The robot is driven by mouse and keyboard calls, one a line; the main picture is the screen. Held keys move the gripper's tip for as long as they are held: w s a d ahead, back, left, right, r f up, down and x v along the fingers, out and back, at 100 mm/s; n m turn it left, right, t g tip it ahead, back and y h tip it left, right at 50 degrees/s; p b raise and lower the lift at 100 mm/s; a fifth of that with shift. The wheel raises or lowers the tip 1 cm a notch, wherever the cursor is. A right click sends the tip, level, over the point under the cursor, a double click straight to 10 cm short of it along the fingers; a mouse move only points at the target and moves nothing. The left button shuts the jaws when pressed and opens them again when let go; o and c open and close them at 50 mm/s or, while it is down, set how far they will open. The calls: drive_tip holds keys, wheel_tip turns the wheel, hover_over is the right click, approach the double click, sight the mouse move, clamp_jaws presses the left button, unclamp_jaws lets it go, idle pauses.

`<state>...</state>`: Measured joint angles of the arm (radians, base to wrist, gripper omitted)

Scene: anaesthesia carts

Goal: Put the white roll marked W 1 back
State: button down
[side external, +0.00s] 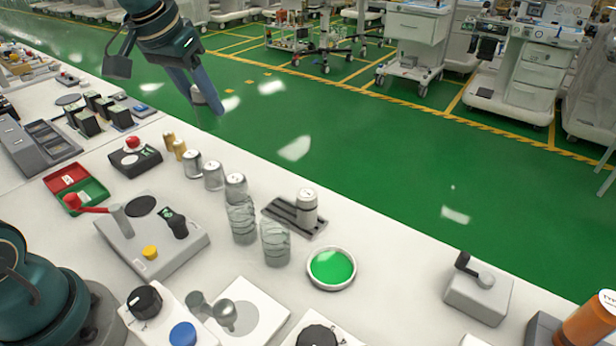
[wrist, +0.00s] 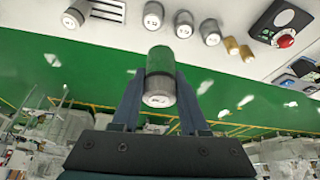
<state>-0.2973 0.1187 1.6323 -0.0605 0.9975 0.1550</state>
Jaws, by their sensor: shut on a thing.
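My gripper (side external: 207,100) is raised high at the upper left of the side view, apart from the table. It is shut on a pale roll (side external: 197,95). In the wrist view the roll (wrist: 159,88) sits between the two fingers (wrist: 160,76), its pale end towards the camera; its mark is too small to read. A dark slotted rack (side external: 280,212) stands on the table with one pale roll (side external: 307,206) at its right end; bare slots show to the left. Three similar rolls stand in a line, one of them here (side external: 214,175).
Two clear ribbed cylinders (side external: 242,222) stand before the line, and brass pieces (side external: 179,148) at its far end. A green round dish (side external: 331,267) is right of them. A red-buttoned box (side external: 134,158) and a lever box (side external: 150,238) stand left.

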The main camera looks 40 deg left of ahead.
sight(214, 129)
drive_tip(key=f, duration=0.4)
drive_tip(key=shift+d+f, duration=0.2)
drive_tip(key=shift+f, duration=0.05)
drive_tip(key=shift+w+d+f, duration=0.1)
drive_tip(key=shift+d+f, duration=0.15)
drive_tip(key=w+d+f, duration=0.1)
drive_tip(key=d+f, duration=0.1)
drive_tip(key=d, duration=0.1)
drive_tip(key=w+d+f, duration=0.1)
drive_tip(key=d+f, duration=0.1)
drive_tip(key=d, duration=0.2)
drive_tip(key=w+d+f, duration=0.2)
drive_tip(key=d, duration=0.1)
drive_tip(key=shift+d+f, duration=0.15)
drive_tip(key=shift+f, duration=2.2)
drive_tip(key=shift+f, duration=0.2)
drive_tip(key=c, duration=0.7)
unclamp_jaws()
